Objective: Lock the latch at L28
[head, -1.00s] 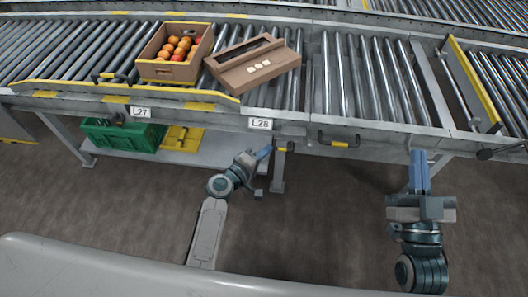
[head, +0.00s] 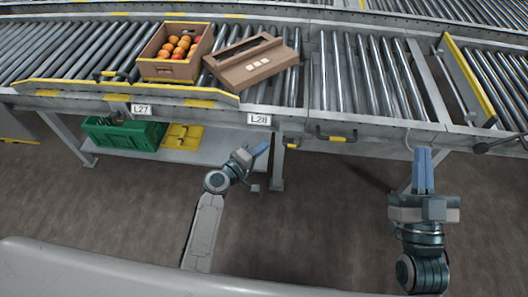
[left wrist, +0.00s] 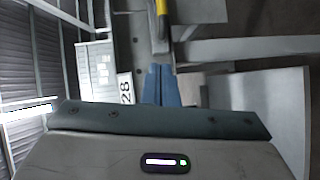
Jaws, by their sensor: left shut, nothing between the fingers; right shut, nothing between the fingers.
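The L28 label (head: 259,119) is on the conveyor's front rail; part of it, reading "28", shows in the left wrist view (left wrist: 126,89). A small yellow-ended latch handle (head: 292,146) sits under the rail, just right of the label. In the left wrist view, a yellow handle (left wrist: 161,20) is straight beyond my blue fingertips. My left gripper (head: 264,147) is shut and empty, below the label and left of the latch; its fingertips show in the left wrist view (left wrist: 161,70). Contact cannot be told. My right gripper (head: 423,151) is shut and empty, farther right below the rail.
A black handle with a yellow grip (head: 337,138) is on the rail right of the latch. A green crate (head: 120,133) is on the lower shelf. A conveyor leg (head: 277,170) stands below the latch.

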